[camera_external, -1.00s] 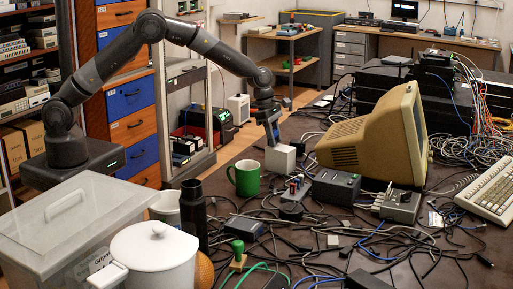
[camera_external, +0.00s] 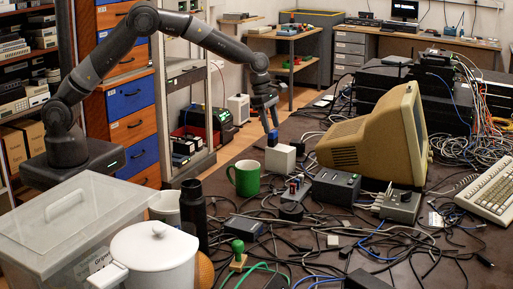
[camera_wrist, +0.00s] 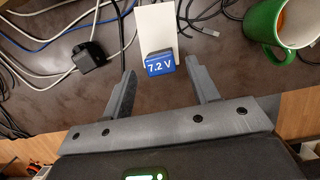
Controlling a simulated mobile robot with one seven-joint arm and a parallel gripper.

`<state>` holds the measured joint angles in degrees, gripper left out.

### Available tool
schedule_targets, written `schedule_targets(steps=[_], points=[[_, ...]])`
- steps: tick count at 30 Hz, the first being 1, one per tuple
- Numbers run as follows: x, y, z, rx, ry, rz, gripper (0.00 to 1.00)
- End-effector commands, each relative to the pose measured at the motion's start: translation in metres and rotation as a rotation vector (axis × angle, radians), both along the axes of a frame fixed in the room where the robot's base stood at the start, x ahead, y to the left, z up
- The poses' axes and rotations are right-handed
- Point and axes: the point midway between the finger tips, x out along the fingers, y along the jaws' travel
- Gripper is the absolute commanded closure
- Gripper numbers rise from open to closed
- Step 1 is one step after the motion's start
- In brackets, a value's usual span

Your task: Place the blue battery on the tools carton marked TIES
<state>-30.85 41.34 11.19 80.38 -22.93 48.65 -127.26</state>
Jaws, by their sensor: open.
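The blue battery (camera_external: 272,138) sits on the left end of the top of a small white carton (camera_external: 280,158) on the table. In the wrist view, the battery (camera_wrist: 160,64), marked 7.2 V, is at the near end of the white carton (camera_wrist: 157,25). The marking TIES cannot be read. My gripper (camera_external: 269,119) is just above the battery. In the wrist view its fingers (camera_wrist: 160,72) are spread, one on each side of the battery with gaps between, and hold nothing.
A green mug (camera_external: 246,180) stands in front of and left of the carton. A beige monitor (camera_external: 372,148) stands close on the right. Cables and small boxes, including a grey-blue box (camera_external: 336,187), crowd the table in front.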

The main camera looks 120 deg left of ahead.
Motion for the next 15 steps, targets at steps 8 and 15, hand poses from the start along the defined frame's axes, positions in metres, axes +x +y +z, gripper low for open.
schedule_targets(steps=[8,15], points=[[-0.014,0.000,0.052,0.000,-0.001,-0.001,0.46],[-0.019,0.000,0.067,-0.001,0.001,0.000,0.46]])
